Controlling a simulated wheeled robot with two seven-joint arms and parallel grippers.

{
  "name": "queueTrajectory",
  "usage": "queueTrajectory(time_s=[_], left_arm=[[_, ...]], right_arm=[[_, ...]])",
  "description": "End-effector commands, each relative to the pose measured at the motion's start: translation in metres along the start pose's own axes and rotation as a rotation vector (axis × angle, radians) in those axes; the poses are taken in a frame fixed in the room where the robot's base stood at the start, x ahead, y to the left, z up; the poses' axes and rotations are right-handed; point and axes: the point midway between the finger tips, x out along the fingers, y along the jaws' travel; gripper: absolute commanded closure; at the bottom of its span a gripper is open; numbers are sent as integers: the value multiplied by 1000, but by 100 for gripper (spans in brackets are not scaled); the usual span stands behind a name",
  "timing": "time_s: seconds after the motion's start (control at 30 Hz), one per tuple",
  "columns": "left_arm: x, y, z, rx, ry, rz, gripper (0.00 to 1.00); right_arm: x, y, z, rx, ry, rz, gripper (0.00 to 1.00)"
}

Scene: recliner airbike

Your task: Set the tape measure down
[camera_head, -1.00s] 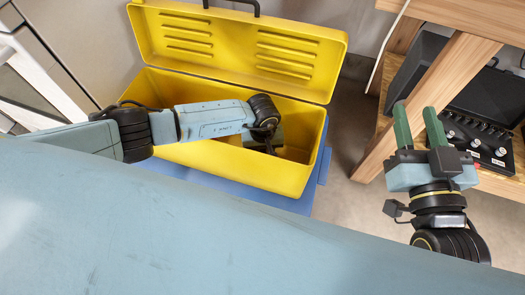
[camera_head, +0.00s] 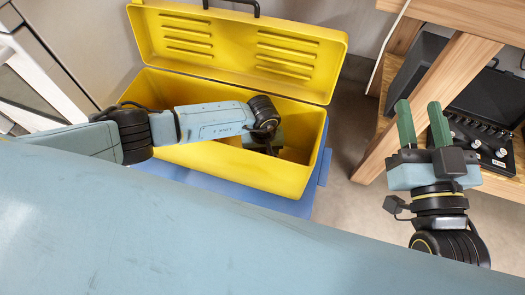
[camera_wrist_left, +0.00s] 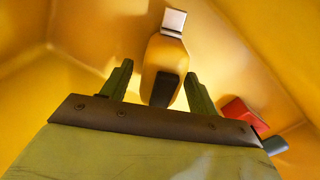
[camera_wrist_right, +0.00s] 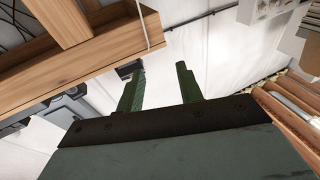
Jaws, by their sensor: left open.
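The yellow and black tape measure (camera_wrist_left: 163,68), with a silver end, lies inside the yellow toolbox (camera_head: 225,172). In the left wrist view it sits between and just beyond the open fingers of my left gripper (camera_wrist_left: 159,72), with a gap showing on each side. In the head view my left arm reaches over the toolbox's front wall, and its gripper is mostly hidden inside. The tape measure cannot be made out there. My right gripper (camera_head: 420,104) is raised at the right, its fingers apart and nothing between them.
A red item (camera_wrist_left: 240,113) lies in the toolbox near my left gripper's right finger. The toolbox lid (camera_head: 235,50) stands open at the back. The toolbox rests on a blue base (camera_head: 312,190). A wooden bench (camera_head: 465,60) with black equipment stands at the right, close behind my right gripper.

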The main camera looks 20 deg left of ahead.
Motion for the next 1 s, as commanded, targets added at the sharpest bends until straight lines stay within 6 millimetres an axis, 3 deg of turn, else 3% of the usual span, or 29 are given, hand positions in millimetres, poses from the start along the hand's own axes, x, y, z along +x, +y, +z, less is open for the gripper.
queueTrajectory(time_s=[0.27,0.67,1.0], left_arm=[[-2,0,0,0,0,0,40],[-37,0,0,1,1,0,40],[-73,0,-1,1,1,1,40]], right_arm=[[1,1,3,-3,-32,2,64],[-20,14,64,-12,-427,36,64],[-64,26,110,-11,-799,70,64]])
